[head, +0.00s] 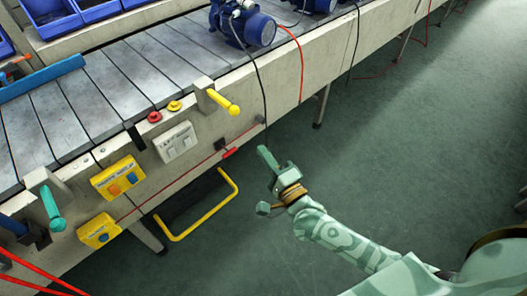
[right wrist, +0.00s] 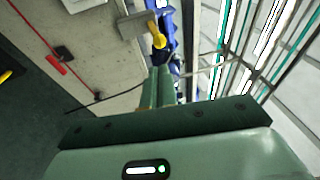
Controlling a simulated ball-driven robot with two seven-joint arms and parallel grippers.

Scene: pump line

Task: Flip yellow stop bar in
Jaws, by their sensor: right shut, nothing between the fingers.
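The yellow stop bar (head: 223,103) is a short round-ended handle on a pale block at the conveyor's front rail. It sticks out from the rail over the floor side. In the right wrist view the yellow bar (right wrist: 157,35) shows just beyond my fingertips. My right gripper (head: 266,158) is shut and empty, out in front of the conveyor, below and right of the bar in the head view, apart from it. Its closed fingers (right wrist: 159,80) point toward the bar in the wrist view. My left gripper is not in view.
The conveyor (head: 120,80) carries blue pumps (head: 243,24) at the back. Red and yellow buttons (head: 174,106), a grey switch plate (head: 177,142), yellow button boxes (head: 118,177) and a teal handle (head: 52,208) line the front. A black cable hangs near my right gripper. Floor at right is clear.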

